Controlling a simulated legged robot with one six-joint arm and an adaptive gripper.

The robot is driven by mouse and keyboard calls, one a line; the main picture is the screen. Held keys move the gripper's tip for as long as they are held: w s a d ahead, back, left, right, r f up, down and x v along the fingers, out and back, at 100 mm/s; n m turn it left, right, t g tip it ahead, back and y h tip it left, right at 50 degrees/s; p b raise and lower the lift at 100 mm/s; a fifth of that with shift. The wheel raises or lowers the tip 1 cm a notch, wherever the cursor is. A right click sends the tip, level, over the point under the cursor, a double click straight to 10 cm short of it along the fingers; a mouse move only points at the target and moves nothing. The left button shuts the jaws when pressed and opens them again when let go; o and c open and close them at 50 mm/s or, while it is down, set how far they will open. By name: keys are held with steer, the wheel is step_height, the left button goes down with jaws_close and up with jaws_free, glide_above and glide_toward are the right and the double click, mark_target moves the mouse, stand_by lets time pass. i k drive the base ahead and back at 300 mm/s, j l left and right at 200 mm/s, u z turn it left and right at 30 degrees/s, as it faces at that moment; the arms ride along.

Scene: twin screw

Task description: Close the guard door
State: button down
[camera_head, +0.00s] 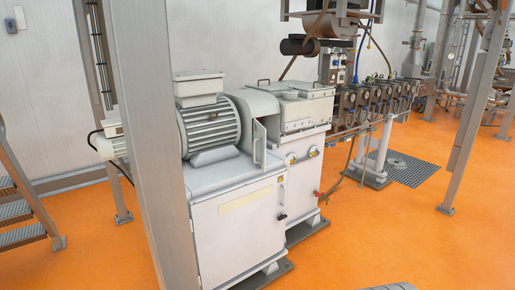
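The guard door (260,142) is a small, light grey panel on the front of the curved coupling guard (248,108). It seems to stand open, swung outward, with a darker gap beside it. The guard sits between the ribbed grey motor (209,125) on the left and the gearbox housing (300,110) on the right. My gripper is not in view.
A thick grey post (155,130) stands in front of the machine's left side. Another leaning post (470,130) is at the right. Metal steps (18,210) are at the far left. The orange floor (400,235) is clear at the front right.

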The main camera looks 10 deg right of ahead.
mark_target(260, 131)
steer(key=i+z, duration=0.25)
steer(key=i, duration=1.65)
steer(key=i+u, duration=0.3)
steer(key=i+l+u, duration=0.1)
steer(key=i+u, duration=0.25)
steer(key=k, duration=0.05)
